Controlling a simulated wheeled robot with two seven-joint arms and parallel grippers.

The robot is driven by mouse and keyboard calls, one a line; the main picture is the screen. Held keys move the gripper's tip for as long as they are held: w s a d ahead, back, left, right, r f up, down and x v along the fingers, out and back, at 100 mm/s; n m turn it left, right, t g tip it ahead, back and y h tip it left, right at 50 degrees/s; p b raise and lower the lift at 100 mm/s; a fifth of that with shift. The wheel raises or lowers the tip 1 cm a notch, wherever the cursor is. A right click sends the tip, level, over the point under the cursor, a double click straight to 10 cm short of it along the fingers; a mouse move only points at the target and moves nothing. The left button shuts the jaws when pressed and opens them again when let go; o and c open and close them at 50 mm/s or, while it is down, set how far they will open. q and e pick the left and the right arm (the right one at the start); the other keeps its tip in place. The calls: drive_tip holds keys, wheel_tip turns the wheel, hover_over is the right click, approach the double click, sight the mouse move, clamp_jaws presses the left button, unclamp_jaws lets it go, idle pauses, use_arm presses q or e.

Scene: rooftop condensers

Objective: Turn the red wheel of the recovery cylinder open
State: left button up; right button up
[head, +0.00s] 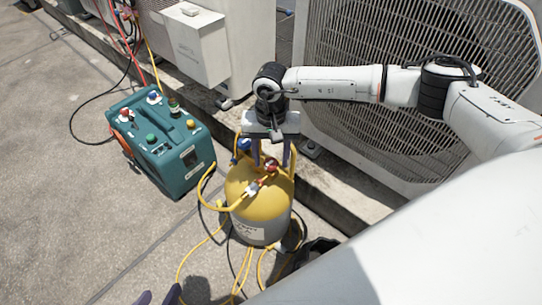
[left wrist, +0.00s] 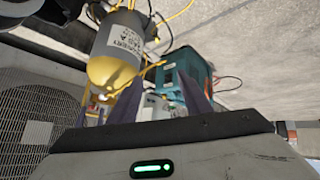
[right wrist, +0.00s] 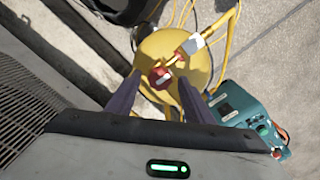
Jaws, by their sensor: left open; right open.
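The recovery cylinder (head: 258,205) stands upright, with a yellow top and a grey labelled body. Its red wheel (head: 271,165) sits on top, near a blue wheel (head: 243,144). In the right wrist view the red wheel (right wrist: 160,78) lies between the fingertips. My right gripper (head: 273,162) is open and points down over the cylinder top, one finger on each side of the red wheel; I see no contact. My left gripper (head: 158,297) is open and empty, only its fingertips showing at the bottom edge. The left wrist view shows the cylinder (left wrist: 118,45) upside down.
A teal recovery machine (head: 165,145) stands left of the cylinder. Yellow hoses (head: 198,243) run from the cylinder over the floor. Condenser units (head: 410,70) stand behind on a concrete curb (head: 330,190).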

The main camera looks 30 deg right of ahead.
sight(271, 162)
use_arm(q)
drive_tip(key=p, duration=0.1)
drive_tip(key=a+r+p, duration=0.1)
drive_tip(key=shift+s+a+r+n+t+p, duration=0.25)
drive_tip(key=shift+s+r+n+t+p, duration=0.05)
drive_tip(key=shift+s+n+t, duration=0.1)
use_arm(e)
wheel_tip(271, 162, up, 10)
drive_tip(key=shift+r, duration=0.2)
